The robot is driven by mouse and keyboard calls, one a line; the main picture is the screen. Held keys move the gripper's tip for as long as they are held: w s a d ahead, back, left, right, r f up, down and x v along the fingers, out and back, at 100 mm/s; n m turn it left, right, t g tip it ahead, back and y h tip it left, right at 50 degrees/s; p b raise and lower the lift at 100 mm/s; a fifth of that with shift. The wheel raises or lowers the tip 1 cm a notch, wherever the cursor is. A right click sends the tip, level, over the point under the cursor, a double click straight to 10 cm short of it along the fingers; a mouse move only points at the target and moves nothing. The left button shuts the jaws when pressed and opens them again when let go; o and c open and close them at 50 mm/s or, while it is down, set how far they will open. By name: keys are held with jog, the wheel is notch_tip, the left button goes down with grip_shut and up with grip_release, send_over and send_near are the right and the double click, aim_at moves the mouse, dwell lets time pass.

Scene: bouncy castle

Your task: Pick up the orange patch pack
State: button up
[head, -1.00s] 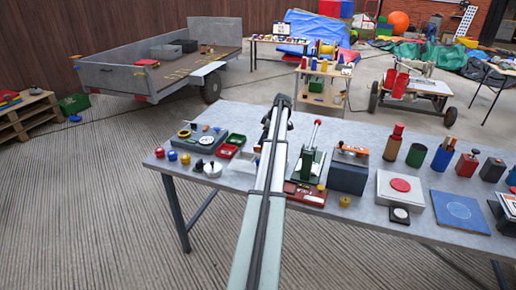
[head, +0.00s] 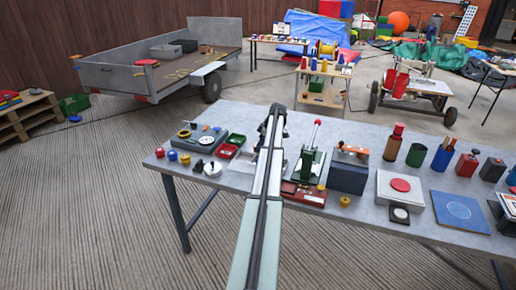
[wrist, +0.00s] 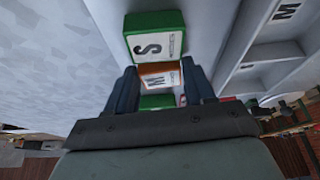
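The orange patch pack (wrist: 160,77), with a white label marked M, is in the wrist view between my two fingers. A green pack marked S (wrist: 155,36) is above it in the picture and another green pack (wrist: 157,102) is below it. My gripper (wrist: 160,72) is open, with one finger on each side of the orange pack; any gap to the fingers is too small to make out. In the head view my arm hides the orange pack, and my gripper (head: 271,124) is over the table (head: 240,112).
A pale compartmented tray (wrist: 275,52) lies right of the packs in the wrist view.

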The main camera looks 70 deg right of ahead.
jog(key=c, duration=0.6)
jog(key=shift+r, duration=0.1)
notch_tip(320, 180, up, 14)
jog(key=shift+f, duration=0.1)
dwell(0.9)
jog(key=shift+s, duration=0.15)
